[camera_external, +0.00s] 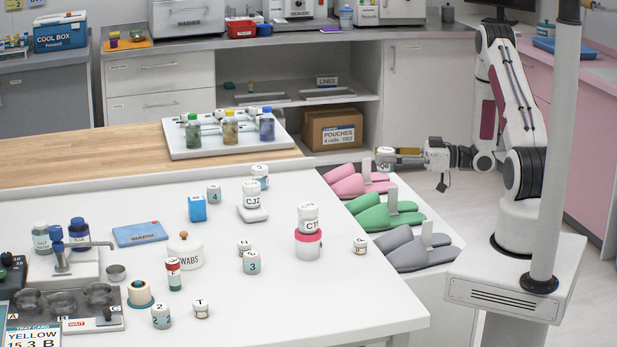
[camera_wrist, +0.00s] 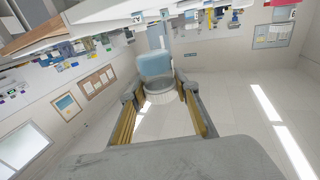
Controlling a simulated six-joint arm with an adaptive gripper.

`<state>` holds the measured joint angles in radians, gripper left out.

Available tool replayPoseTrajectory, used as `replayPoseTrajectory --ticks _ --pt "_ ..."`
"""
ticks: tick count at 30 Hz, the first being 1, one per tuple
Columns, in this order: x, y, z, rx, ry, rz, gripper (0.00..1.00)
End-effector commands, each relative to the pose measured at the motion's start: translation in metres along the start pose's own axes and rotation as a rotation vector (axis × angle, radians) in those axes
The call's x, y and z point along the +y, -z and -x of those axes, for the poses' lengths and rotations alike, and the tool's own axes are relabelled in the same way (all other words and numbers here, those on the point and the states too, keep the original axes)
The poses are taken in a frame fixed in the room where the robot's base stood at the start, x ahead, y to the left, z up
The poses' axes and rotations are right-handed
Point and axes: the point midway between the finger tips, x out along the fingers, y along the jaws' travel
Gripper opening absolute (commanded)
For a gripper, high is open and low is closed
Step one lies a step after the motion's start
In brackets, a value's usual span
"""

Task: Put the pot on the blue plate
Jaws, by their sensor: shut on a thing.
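A small pot with a white ribbed lid and a light-blue band (camera_external: 385,159) is between the fingertips of my gripper (camera_external: 398,157), held in the air above the pink and green slippers. It also shows in the wrist view (camera_wrist: 155,66), lid toward the palm, between the yellow-padded fingers (camera_wrist: 160,98). A flat blue plate with a printed label (camera_external: 140,234) lies on the left of the white table (camera_external: 350,313), well away from my gripper. Its top looks bare.
Several small jars, including a stacked pair marked CT (camera_external: 308,219), stand on the table. A lidded white swabs pot (camera_external: 185,253) is near the blue plate. A tray of bottles (camera_external: 185,150) is behind. Slippers (camera_external: 385,215) and upright dividers lie beneath my gripper.

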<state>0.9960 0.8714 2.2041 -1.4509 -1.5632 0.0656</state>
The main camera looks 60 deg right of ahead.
Motion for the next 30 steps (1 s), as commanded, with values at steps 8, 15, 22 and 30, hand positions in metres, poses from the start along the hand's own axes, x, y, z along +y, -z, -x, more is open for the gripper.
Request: replayPoseTrajectory --ticks 8,15,22,30 --pt "0.045 0.000 0.057 0.000 -0.166 0.000 0.09" --pt "0.073 0.000 0.101 0.000 -0.286 0.000 0.09" --pt "0.089 0.000 0.134 -0.001 -0.367 0.000 0.09" --pt "0.091 -0.024 0.138 0.000 -0.377 -0.003 0.09"
